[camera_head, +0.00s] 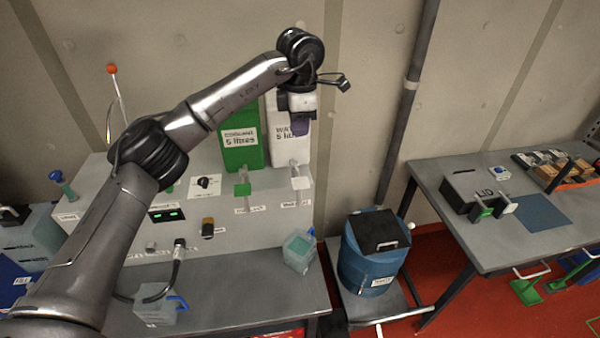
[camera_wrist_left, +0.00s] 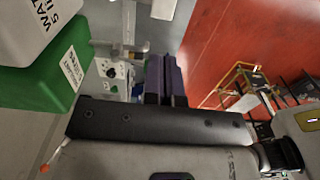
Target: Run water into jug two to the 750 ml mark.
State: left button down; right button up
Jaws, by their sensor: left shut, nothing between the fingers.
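The white water container (camera_head: 291,145), marked 5 litres, stands at the back of the bench with a pale tap (camera_head: 301,183) below it. A clear jug (camera_head: 299,252) with greenish contents and a blue handle stands on the bench below that tap. Another jug (camera_head: 157,309) with a blue handle stands at the front left. I cannot read a number or level on either. My left gripper (camera_head: 300,126), with purple fingers, is shut and empty in front of the water container, above the tap. Its fingers also show in the left wrist view (camera_wrist_left: 165,80). My right gripper is out of view.
A green coolant container (camera_head: 240,150) with a green tap (camera_head: 243,190) stands left of the water container. A blue drum (camera_head: 370,265) stands right of the bench. A second table (camera_head: 480,240) at the right holds a black box and other items.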

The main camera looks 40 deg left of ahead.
aim_at(300, 180)
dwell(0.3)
pick_arm(q)
notch_tip(300, 180, down, 13)
jog(key=p, duration=0.3)
jog(key=shift+f+p, duration=0.3)
jog(key=shift+f, duration=0.25)
